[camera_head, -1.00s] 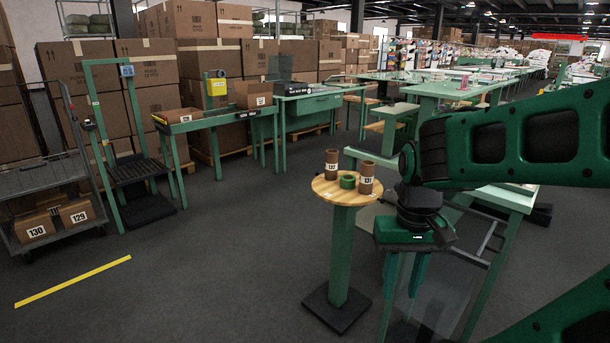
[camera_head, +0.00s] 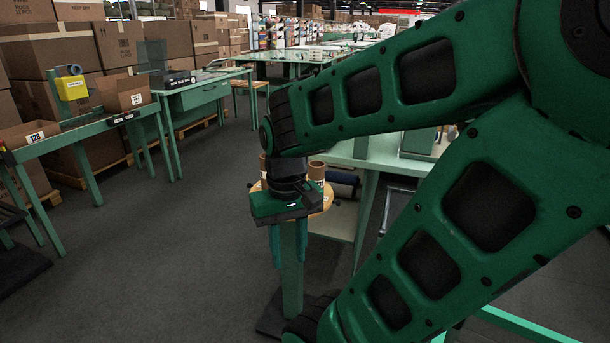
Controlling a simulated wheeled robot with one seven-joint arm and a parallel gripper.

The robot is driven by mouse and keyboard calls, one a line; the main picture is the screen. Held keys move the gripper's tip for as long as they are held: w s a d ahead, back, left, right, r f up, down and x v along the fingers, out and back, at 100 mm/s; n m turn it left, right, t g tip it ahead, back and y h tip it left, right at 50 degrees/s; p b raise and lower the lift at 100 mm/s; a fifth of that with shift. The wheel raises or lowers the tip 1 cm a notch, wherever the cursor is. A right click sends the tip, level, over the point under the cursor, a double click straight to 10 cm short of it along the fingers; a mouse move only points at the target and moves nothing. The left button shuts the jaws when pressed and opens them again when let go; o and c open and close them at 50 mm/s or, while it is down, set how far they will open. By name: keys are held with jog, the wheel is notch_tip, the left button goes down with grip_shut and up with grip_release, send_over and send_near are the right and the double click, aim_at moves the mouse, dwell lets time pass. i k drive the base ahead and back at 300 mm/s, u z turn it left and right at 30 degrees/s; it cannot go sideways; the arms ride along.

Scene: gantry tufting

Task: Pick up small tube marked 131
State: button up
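A brown cardboard tube (camera_head: 317,173) stands upright on the small round wooden stand top (camera_head: 325,196), just right of my wrist. Its label is mostly hidden now; the earlier frame shows 131 on the right-hand tube. A second brown tube (camera_head: 263,163) shows only as a sliver left of my wrist. My gripper (camera_head: 289,260) points down in front of the stand, its two green fingers apart with the stand's green post visible between them. It is open and holds nothing. The green ring seen earlier on the stand is hidden behind my wrist.
A green bench (camera_head: 365,165) is close behind and right of the stand. At left, a green table (camera_head: 90,128) holds open cartons, one marked 128 (camera_head: 35,137). Stacked boxes (camera_head: 120,45) line the back left. The grey floor (camera_head: 170,240) left of the stand is clear.

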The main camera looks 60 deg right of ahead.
aim_at(315, 168)
jog(key=z, duration=0.35)
jog(key=i, duration=0.95)
jog(key=z, duration=0.5)
